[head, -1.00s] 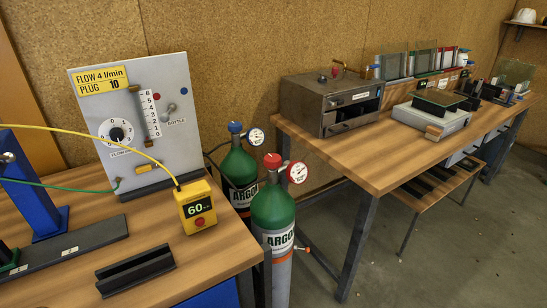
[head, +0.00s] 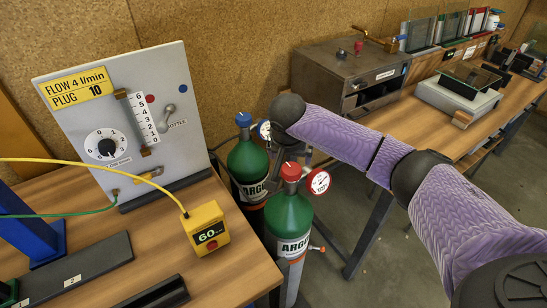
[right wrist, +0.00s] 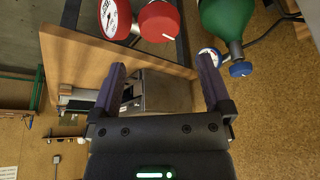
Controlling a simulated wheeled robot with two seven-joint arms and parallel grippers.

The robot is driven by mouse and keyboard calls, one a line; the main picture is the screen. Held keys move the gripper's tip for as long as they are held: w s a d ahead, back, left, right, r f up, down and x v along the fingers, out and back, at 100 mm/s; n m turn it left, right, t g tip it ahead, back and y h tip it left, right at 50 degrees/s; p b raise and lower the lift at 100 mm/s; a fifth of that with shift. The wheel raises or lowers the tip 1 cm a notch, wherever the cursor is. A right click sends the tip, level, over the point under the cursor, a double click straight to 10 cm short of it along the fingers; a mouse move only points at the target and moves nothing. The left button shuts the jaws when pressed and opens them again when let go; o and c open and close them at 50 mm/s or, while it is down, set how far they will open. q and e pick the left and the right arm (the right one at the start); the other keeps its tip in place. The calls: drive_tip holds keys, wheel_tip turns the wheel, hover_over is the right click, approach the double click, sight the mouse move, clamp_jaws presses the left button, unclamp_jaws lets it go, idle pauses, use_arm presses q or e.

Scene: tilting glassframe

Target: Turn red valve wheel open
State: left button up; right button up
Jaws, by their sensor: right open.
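The red valve wheel (head: 291,172) sits on top of the front green argon cylinder (head: 289,222), with a red-rimmed gauge (head: 318,181) beside it. My left gripper is not in view.
A second green cylinder (head: 248,165) with a blue wheel (head: 243,119) and gauge stands close behind. A flow panel (head: 75,118) and yellow 60-marked box (head: 206,228) are on the left bench. A metal box (head: 345,75) stands on the right bench.

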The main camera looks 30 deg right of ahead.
sight(291, 169)
drive_tip(key=b+x, duration=0.2)
drive_tip(key=x, duration=0.4)
drive_tip(key=shift+d+f, duration=0.1)
drive_tip(key=shift+f, duration=0.1)
drive_tip(key=shift+w+d+f, duration=0.1)
drive_tip(key=shift+d+f, duration=0.05)
drive_tip(key=shift+f, duration=0.3)
